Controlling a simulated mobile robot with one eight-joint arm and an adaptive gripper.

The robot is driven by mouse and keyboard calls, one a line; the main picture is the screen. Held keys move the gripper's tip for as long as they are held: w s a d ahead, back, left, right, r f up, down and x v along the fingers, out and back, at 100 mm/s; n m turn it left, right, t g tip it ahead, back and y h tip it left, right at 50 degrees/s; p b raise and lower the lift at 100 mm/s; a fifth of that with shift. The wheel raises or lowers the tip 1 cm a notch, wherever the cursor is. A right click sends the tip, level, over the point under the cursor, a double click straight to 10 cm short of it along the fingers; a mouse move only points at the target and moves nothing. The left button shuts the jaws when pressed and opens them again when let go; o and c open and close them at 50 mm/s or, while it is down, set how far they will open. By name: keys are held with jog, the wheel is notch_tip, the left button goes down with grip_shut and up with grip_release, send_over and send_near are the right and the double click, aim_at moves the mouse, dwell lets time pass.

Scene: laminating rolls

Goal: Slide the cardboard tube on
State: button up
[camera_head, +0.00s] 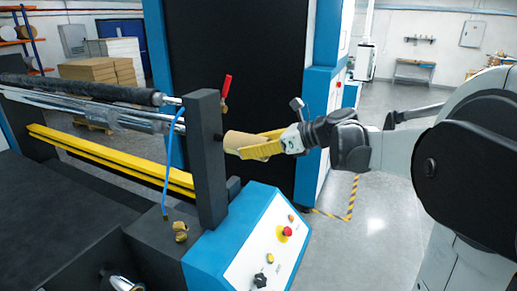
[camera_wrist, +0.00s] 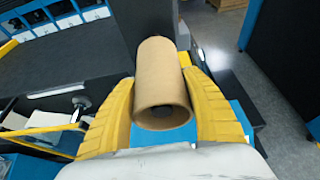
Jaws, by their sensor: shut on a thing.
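The brown cardboard tube (camera_head: 237,141) is held by my gripper (camera_head: 252,144) at the right side of a dark upright post (camera_head: 209,165). The tube lies roughly level and its far end points at the post. A short dark stub (camera_head: 218,137) shows between post and tube. In the wrist view the tube (camera_wrist: 160,70) sits between the two yellow fingers of my gripper (camera_wrist: 160,80), which press on its sides. Its open near end faces the camera, with something dark inside. How far the stub reaches into the tube is hidden.
A blue and white control panel (camera_head: 262,245) with a red button stands below the tube. Left of the post are a dark roller (camera_head: 80,88) and a yellow bar (camera_head: 110,160). A red-handled lever (camera_head: 226,86) and blue hose (camera_head: 168,165) are close by. Open floor lies right.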

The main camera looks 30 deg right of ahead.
aim_at(264, 138)
jog(key=shift+w+a, duration=0.65)
jog(key=shift+w, duration=0.15)
jog(key=shift+w+a, duration=0.6)
jog(key=shift+w, duration=0.2)
jog(key=o, duration=1.2)
jog(key=v, duration=1.2)
jog(key=shift+f, duration=0.1)
